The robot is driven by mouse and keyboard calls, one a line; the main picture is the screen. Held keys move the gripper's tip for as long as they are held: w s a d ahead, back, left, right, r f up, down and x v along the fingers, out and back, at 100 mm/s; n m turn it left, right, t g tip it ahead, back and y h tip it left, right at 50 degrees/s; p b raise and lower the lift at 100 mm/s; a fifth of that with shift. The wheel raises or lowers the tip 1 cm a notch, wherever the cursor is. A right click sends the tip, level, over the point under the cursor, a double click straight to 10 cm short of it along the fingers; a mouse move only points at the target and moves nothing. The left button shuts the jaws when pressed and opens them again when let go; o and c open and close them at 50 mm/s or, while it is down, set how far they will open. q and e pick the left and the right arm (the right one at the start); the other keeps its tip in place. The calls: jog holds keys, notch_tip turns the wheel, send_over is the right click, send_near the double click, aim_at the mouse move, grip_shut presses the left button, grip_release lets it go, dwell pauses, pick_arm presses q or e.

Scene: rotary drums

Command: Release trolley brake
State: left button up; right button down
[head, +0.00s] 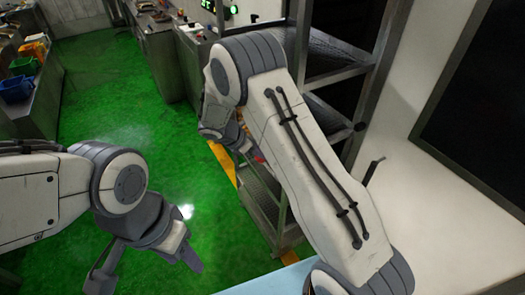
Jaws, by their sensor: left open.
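A metal trolley or rack (334,50) with mesh shelves stands at the upper middle, partly behind my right arm. Its lower part (262,195) shows left of that arm. I cannot make out a brake on it for certain; a small reddish spot shows near the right wrist. My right gripper (242,147) hangs beside the trolley's left side, largely hidden by the arm, and its fingers are too small to read. My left gripper (148,270) is open and empty above the green floor at the lower left, apart from the trolley.
Workbenches (158,45) line the back. A bench at the left carries blue bins (16,89) and a green bin (24,66). A white panel with a dark screen (475,100) fills the right. The green floor between is clear.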

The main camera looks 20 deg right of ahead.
jog(key=shift+r, duration=0.1)
jog(key=c, duration=0.5)
grip_release()
jog(key=shift+a+r+b, duration=0.3)
jog(key=shift+a, duration=0.1)
jog(key=b+v, duration=0.3)
jog(key=v, duration=0.6)
jog(key=shift+a+r, duration=0.15)
jog(key=shift+r, duration=0.1)
